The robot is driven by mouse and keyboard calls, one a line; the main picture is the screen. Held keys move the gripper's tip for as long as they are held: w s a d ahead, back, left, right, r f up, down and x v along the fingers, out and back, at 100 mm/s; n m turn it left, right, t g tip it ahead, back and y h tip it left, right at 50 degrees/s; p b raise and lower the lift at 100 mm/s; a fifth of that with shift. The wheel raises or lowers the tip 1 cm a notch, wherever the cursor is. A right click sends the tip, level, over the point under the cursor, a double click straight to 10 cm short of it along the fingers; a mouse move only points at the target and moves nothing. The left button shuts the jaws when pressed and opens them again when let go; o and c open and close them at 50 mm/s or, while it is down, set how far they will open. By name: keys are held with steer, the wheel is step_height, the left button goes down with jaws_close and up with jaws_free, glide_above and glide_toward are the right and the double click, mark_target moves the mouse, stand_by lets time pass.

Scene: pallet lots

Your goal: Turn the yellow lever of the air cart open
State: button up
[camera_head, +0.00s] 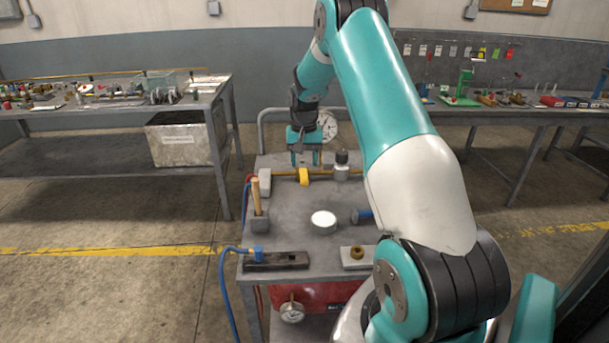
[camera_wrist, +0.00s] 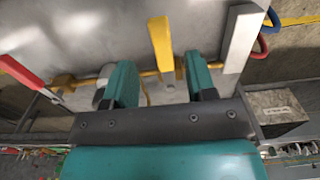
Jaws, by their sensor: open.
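The air cart (camera_head: 285,215) stands in front of me with a grey top. Its yellow lever (camera_head: 303,176) sits on a brass pipe running left to right along the far part of the top. In the wrist view the yellow lever (camera_wrist: 161,45) lies across the pipe (camera_wrist: 140,77). My gripper (camera_head: 306,160) is open, fingers down, above the far part of the cart. In the wrist view my gripper (camera_wrist: 158,65) has its fingers on either side of the lever's pipe end, with gaps showing; I cannot tell the remaining height. Nothing is held.
A round gauge (camera_head: 327,126) stands behind my gripper. A grey block (camera_wrist: 243,38) and a red handle (camera_wrist: 22,73) flank the lever. A wooden-handled tool (camera_head: 257,197) stands upright at left. Benches (camera_head: 215,90) with small parts line the walls.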

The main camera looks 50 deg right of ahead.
mark_target(304, 178)
step_height(304, 178, down, 6)
steer(key=shift+r, duration=0.1)
jaws_close()
stand_by(0.4)
